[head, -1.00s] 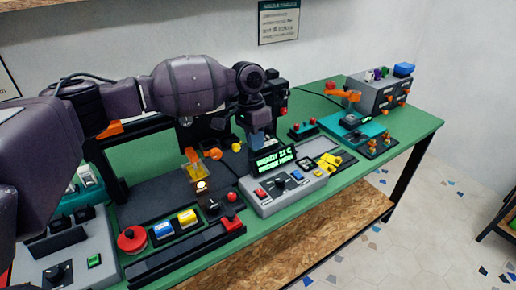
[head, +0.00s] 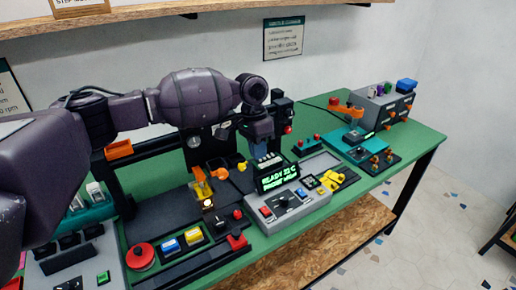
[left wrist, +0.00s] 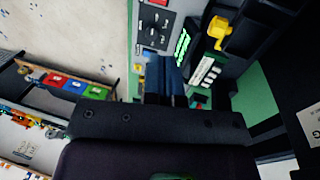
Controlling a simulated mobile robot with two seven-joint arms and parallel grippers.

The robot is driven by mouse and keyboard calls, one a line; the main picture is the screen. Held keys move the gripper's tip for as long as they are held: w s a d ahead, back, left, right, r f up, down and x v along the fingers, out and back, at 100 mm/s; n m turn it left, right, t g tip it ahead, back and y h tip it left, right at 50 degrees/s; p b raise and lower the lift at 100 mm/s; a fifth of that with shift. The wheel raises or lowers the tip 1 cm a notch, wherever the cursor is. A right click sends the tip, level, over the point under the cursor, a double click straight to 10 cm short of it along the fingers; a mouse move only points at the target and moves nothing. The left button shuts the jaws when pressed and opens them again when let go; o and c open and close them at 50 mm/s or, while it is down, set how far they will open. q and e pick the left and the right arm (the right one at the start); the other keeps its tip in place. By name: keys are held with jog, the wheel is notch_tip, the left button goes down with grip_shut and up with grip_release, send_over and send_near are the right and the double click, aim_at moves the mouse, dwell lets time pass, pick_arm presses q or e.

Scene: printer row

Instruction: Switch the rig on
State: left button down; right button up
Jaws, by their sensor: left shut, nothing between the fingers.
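A grey control box (head: 290,210) stands on the green bench, with a red rocker (head: 266,212), a black knob (head: 283,203) and a blue button. Its black display (head: 279,178) glows green and its top line seems to read "READY 22 C". My left gripper (head: 262,142) is shut and empty, pointing down above and behind the display. In the left wrist view its closed fingers (left wrist: 166,80) lie beside the green display (left wrist: 183,46). Contact cannot be told. Which unit is the rig is not marked legibly. My right gripper is not in view.
A black unit with a red mushroom button (head: 140,256), blue and yellow buttons (head: 193,237) and a black lever stands left of the box. Yellow parts (head: 330,181) lie just right of it. A teal unit (head: 352,137) and a grey box with orange knobs (head: 385,105) stand farther right.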

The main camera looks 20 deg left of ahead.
pick_arm(q)
jog(key=w+a+r, duration=0.2)
jog(key=a+r, duration=0.1)
jog(key=r, duration=0.7)
jog(key=shift+w+r, duration=0.15)
jog(key=shift+w, duration=0.05)
jog(key=shift+a, duration=0.1)
